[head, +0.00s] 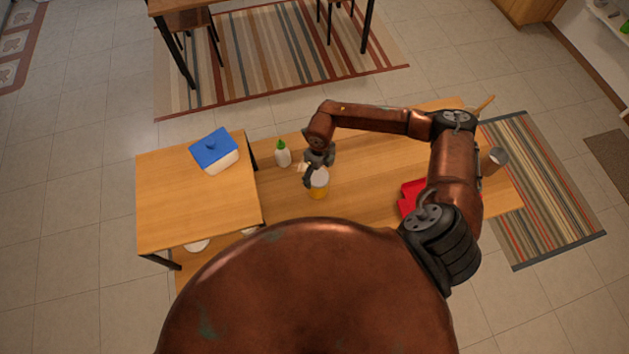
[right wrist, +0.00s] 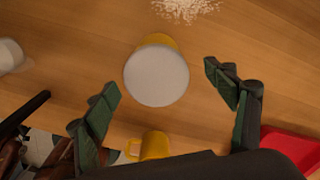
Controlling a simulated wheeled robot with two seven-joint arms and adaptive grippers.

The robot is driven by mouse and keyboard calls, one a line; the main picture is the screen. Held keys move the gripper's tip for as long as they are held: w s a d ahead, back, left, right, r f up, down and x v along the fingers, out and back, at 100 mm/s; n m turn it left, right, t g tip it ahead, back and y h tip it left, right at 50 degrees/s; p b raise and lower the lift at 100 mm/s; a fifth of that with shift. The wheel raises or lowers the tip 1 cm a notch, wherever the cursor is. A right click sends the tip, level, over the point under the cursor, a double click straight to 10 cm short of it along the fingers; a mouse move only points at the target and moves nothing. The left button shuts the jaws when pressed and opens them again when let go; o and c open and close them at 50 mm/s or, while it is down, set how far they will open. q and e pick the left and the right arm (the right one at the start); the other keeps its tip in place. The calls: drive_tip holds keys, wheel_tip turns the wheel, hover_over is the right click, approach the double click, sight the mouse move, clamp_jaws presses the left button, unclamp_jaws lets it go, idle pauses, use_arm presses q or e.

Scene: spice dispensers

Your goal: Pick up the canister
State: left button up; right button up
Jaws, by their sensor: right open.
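The canister (head: 318,184) has a yellow body and a white top, and it stands on the low wooden table. In the right wrist view its round white top (right wrist: 157,78) faces the camera, with a little yellow body behind it. My right gripper (head: 318,167) is at the canister, above it. In the right wrist view the two dark fingers are spread wide to the left and right of the canister, with a gap on both sides and nothing between them gripped. Part of the canister's far side is hidden. My left gripper is not in view.
A green-capped white bottle (head: 283,155) stands left of the canister. A blue-lidded white box (head: 214,150) is on the higher left table. A red tray (head: 410,197) lies right. The right wrist view shows a yellow mug (right wrist: 155,146) and scattered white grains (right wrist: 186,9).

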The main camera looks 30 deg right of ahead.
sight(319, 176)
drive_tip(key=shift+s+f, duration=0.1)
drive_tip(key=shift+f, duration=0.2)
wheel_tip(319, 176, down, 2)
drive_tip(key=shift+f+p, duration=0.25)
drive_tip(key=shift+p, duration=0.25)
drive_tip(key=f, duration=0.1)
drive_tip(key=f+p, duration=0.1)
drive_tip(key=f, duration=0.1)
drive_tip(key=shift+s+a+f, duration=0.1)
drive_tip(key=shift+a+f, duration=0.1)
drive_tip(key=shift+f, duration=0.55)
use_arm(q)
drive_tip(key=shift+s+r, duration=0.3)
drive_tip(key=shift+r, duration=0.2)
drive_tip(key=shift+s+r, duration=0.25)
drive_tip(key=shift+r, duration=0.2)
use_arm(e)
drive_tip(key=c, duration=1.4)
drive_tip(key=shift+o, duration=0.2)
